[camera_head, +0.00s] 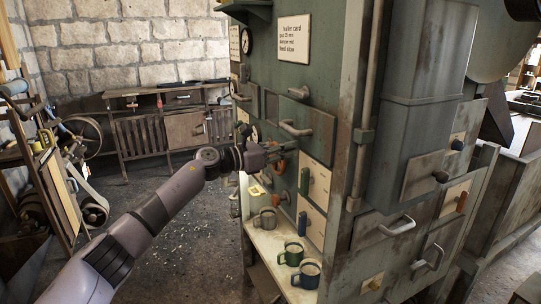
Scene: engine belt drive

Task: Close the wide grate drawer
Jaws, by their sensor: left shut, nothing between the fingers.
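A tall green machine cabinet (330,107) fills the middle and right, with several panels, handles and knobs. A wide drawer-like front (370,246) with a pale bar handle (397,226) is low on its right face; I cannot tell for sure whether it is the wide grate drawer, or how far open it is. My left arm comes in from the lower left. My left gripper (276,152) is shut and empty at the cabinet's left face, close to an orange handle (279,167). I cannot tell whether they touch. My right gripper does not show.
A wooden bench (175,125) stands by the brick wall. Floor (190,250) left of the cabinet is mostly clear.

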